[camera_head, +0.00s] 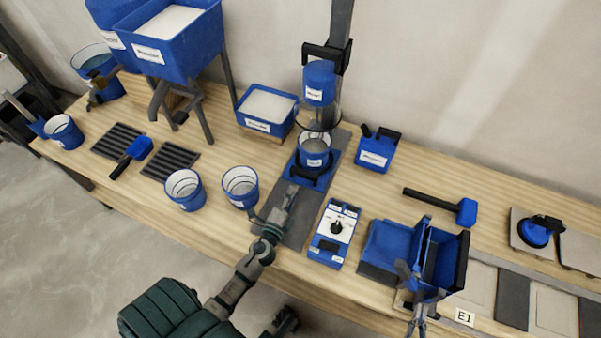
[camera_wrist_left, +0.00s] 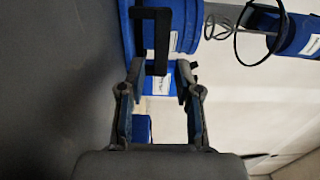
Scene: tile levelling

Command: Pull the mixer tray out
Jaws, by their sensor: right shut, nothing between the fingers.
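The mixer tray (camera_head: 322,184) is a blue base under the mixer, with a bucket (camera_head: 314,152) standing on it. Its black handle (camera_head: 303,176) faces the front edge of the table. My left gripper (camera_head: 290,194) is just in front of the handle. In the left wrist view its fingers (camera_wrist_left: 160,76) are apart, and the end of the black handle (camera_wrist_left: 162,42) reaches about between the fingertips. I cannot tell whether they touch. My right gripper (camera_head: 414,284) is shut and empty by the blue box at the right.
The mixer (camera_head: 319,82) stands above the bucket. Two buckets (camera_head: 240,187) (camera_head: 185,189) stand left of my left gripper. A control box (camera_head: 334,234) is to its right.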

